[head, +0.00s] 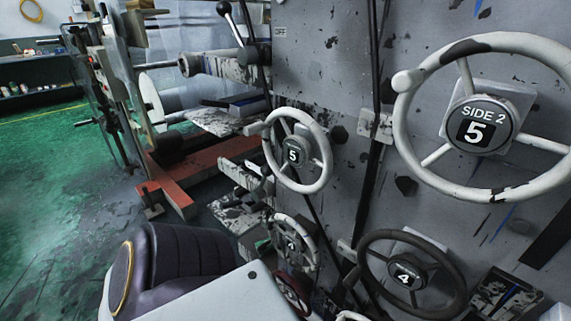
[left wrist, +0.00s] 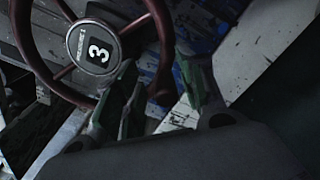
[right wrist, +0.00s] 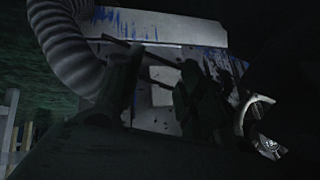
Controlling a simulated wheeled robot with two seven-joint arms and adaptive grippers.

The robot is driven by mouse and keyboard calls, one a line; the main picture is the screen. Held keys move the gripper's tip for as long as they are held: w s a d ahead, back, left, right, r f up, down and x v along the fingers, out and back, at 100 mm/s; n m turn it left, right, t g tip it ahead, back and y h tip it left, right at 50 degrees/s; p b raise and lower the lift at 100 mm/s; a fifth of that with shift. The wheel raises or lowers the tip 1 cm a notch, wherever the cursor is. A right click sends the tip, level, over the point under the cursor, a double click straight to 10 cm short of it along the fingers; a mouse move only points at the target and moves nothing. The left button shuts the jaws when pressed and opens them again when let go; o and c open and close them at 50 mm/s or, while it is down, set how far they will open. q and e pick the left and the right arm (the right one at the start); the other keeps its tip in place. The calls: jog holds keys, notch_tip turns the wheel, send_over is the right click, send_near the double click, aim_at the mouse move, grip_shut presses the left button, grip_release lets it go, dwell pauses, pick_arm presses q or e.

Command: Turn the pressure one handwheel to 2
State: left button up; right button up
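A dark red handwheel (left wrist: 133,32) fills the upper left of the left wrist view. Its hub plate (left wrist: 92,48) reads 3, with small text above the number that I cannot read surely. In the head view a dark red wheel (head: 291,296) shows low down, partly hidden by my own arm. My left gripper (left wrist: 160,82) is open at the wheel's lower right rim. The wheel's dark knob (left wrist: 161,90) appears between its fingers; contact cannot be told. My right gripper (right wrist: 158,85) looks open and empty in a dark view. Neither gripper shows in the head view.
Other handwheels are close by: a white SIDE 2 wheel (head: 400,130) at 5, a white wheel (head: 329,160) at 5, a dark wheel (head: 461,292) at 4 and a smaller white wheel (head: 317,258). A grey corrugated hose (right wrist: 75,45) is near my right gripper. Green floor (head: 50,180) lies open at left.

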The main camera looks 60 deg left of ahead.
aim_at(293, 295)
pick_arm(q)
jog(key=shift+r, duration=4.65)
